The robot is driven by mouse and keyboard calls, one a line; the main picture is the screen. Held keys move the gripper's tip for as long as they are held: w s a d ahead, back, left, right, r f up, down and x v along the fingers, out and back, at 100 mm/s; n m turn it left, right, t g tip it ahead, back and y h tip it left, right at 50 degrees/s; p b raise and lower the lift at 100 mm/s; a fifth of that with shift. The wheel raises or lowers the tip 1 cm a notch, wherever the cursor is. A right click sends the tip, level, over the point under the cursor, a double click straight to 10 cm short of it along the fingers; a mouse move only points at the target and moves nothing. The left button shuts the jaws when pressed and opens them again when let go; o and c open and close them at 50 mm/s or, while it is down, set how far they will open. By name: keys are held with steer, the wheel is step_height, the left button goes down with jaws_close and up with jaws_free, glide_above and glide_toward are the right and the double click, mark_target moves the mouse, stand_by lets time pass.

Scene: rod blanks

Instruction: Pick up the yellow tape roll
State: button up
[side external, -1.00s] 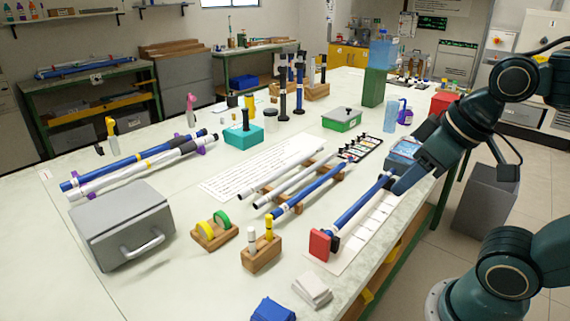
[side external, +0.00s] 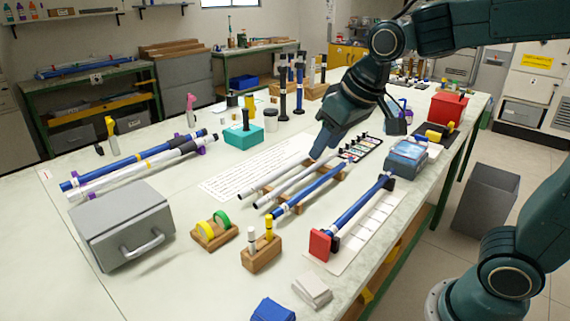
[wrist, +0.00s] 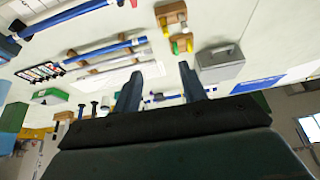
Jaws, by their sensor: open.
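The yellow tape roll (side external: 205,232) stands on edge in a small wooden holder (side external: 214,240) on the workbench, beside a green tape roll (side external: 221,219). In the wrist view the holder (wrist: 182,37) shows small, beyond the fingertips. My gripper (side external: 318,156) is above the bench near the far ends of the white rods, well to the right of the tape holder and higher. In the wrist view its two fingers (wrist: 160,72) are apart with nothing between them.
A grey box with a handle (side external: 128,228) stands left of the holder, and a wooden marker block (side external: 262,253) to its right. White and blue rods (side external: 310,190) lie on wooden rests between holder and gripper. A written sheet (side external: 235,178) lies flat behind.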

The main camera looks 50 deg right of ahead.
steer(key=w+a+f, duration=0.2)
steer(key=w+f, duration=0.1)
steer(key=w, duration=0.4)
steer(key=w+a+f, duration=0.3)
steer(key=w, duration=0.4)
glide_toward(204, 223)
step_height(204, 223, up, 3)
steer(key=shift+s+g, duration=0.3)
steer(key=shift+f, duration=0.1)
steer(key=shift+x, duration=4.2)
steer(key=shift+x, duration=2.55)
